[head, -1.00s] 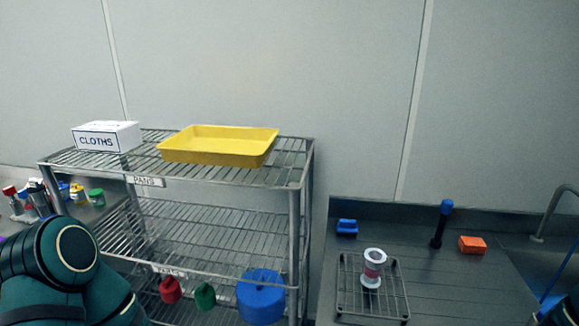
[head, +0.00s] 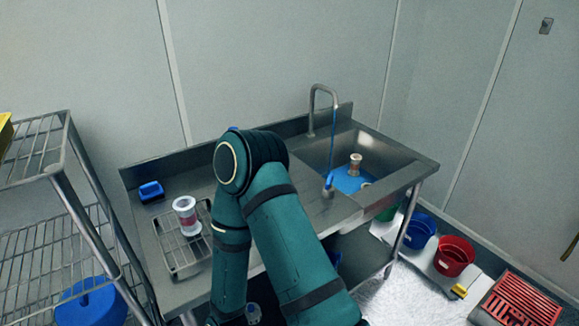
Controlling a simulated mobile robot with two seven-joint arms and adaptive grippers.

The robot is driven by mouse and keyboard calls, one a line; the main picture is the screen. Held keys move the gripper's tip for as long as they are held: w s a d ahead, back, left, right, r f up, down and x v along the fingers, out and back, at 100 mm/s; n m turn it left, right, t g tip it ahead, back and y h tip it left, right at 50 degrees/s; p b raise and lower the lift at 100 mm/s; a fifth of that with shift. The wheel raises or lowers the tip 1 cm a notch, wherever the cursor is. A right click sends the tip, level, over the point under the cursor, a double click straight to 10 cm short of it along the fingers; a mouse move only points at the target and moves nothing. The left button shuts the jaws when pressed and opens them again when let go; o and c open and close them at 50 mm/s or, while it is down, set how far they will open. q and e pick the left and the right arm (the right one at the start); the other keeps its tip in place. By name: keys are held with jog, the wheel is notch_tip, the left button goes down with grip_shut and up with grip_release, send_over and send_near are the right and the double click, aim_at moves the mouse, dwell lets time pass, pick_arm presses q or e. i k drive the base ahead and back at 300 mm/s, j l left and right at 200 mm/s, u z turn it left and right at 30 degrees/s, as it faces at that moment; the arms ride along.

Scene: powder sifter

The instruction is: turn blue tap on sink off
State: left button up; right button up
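The blue tap (head: 329,181) stands at the front left edge of the sink (head: 398,180), with a blue top on a metal body. The curved metal spout (head: 312,105) rises behind the sink. A thin blue stream (head: 333,135) runs down from it. Blue water lies in the basin (head: 345,181), with a white and red-brown spool-shaped part (head: 355,160) in it. One teal arm of mine crosses the middle of the view, left of the tap. Neither gripper can be made out in the head view.
A blue block-like item (head: 151,190) and a wire rack (head: 172,246) holding a white spool-shaped part (head: 187,214) are on the left counter. A wire shelf (head: 35,157) stands at far left. Blue (head: 420,230) and red (head: 454,256) buckets stand at right, near a red grate (head: 520,304).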

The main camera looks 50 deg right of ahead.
aim_at(328, 186)
jog(key=z, duration=1.85)
jog(key=i+j+z, duration=0.1)
jog(key=z, duration=0.3)
jog(key=j+z, duration=0.35)
jog(key=i, duration=0.05)
